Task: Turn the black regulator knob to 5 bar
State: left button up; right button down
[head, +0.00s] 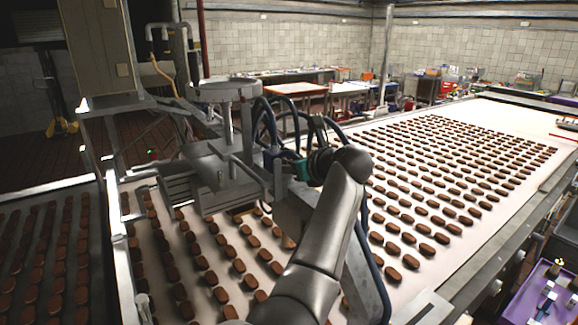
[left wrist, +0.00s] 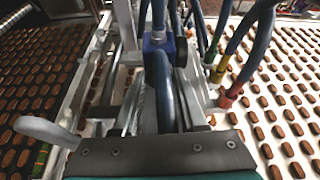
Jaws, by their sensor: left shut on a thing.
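My left arm rises from the bottom of the head view and bends left at the wrist. Its teal and black left gripper (head: 295,168) is at the blue regulator body (head: 270,157) on the machine over the conveyor. The gripper is shut on the black regulator knob, which is largely hidden in the head view. The left wrist view shows a blue block (left wrist: 156,42) with dark parts beside it, above a dark hose. The fingertips and the pressure reading cannot be made out. My right gripper is not in view.
Dark hoses (head: 265,118) loop around the regulator, close to my gripper. A steel machine frame (head: 222,165) stands to the left. The white conveyor (head: 440,130) carries rows of brown biscuits. A purple tray (head: 540,298) is at the lower right.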

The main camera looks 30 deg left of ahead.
pick_arm(q)
grip_shut()
jog(key=shift+w+d+m+g+y+b, duration=0.15)
jog(key=shift+m+g+y+b, duration=0.4)
jog(key=shift+m, duration=0.55)
jog(key=shift+w+f+m+g+y+b, duration=0.1)
jog(key=shift+m+g+y+b, duration=0.35)
jog(key=shift+m+g+b, duration=0.65)
jog(key=shift+m+t, duration=0.25)
jog(key=shift+m, duration=0.15)
jog(key=o, duration=0.7)
grip_release()
